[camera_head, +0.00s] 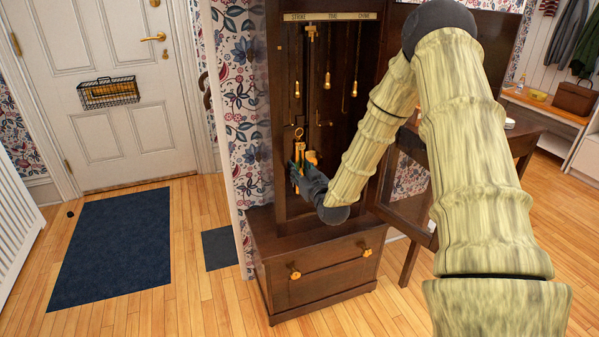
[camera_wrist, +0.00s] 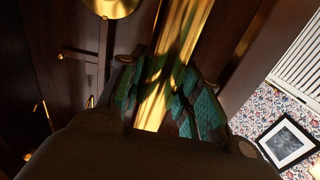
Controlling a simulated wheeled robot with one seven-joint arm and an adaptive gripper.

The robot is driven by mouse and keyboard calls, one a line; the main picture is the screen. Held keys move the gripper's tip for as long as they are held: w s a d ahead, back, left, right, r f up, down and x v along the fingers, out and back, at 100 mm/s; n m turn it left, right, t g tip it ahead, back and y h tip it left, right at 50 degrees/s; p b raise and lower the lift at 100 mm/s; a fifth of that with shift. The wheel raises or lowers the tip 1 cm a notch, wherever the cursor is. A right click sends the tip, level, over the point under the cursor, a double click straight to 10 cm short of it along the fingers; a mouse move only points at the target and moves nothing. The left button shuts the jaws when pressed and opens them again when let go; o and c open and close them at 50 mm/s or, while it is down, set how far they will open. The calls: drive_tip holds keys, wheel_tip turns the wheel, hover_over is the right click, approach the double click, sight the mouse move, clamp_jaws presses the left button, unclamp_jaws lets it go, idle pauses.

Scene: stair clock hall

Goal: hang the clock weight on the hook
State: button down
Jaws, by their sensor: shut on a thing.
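My gripper (camera_head: 302,168) is inside the open tall clock case (camera_head: 285,215), in its left part. It is shut on a brass clock weight (camera_wrist: 160,100), a shiny cylinder that runs between the green-padded fingers in the wrist view. In the head view the weight (camera_head: 299,146) stands roughly upright, with a ring at its top. Several hooks hang on lines inside the case, among them a left hook (camera_head: 297,90), a middle hook (camera_head: 327,80) and a right hook (camera_head: 354,88). The ring shows below the left hook, apart from it in the picture. The weight's lower part is partly hidden by my gripper.
A label strip (camera_head: 328,16) crosses the case top. The open case door (camera_head: 410,205) stands at the right, near my arm. A drawer (camera_head: 325,275) with brass knobs forms the base. A dark mat (camera_head: 115,245) lies on the floor, left. A brass disc (camera_wrist: 112,5) shows in the wrist view.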

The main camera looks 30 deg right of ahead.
drive_tip(key=w+d+f+b, duration=0.1)
drive_tip(key=w+b, duration=0.1)
drive_tip(key=w, duration=0.5)
drive_tip(key=shift+w+d+b, duration=0.15)
drive_tip(key=shift+d+b, duration=0.2)
drive_tip(key=shift+d, duration=0.05)
idle(1.1)
drive_tip(key=shift+w+f, duration=0.1)
drive_tip(key=shift+f, duration=0.05)
idle(0.6)
drive_tip(key=c, duration=0.9)
unclamp_jaws()
drive_tip(key=s, duration=0.4)
drive_tip(key=s+a, duration=0.1)
drive_tip(key=s, duration=0.3)
drive_tip(key=s+a, duration=0.1)
drive_tip(key=s, duration=0.3)
drive_tip(key=shift+f, duration=0.1)
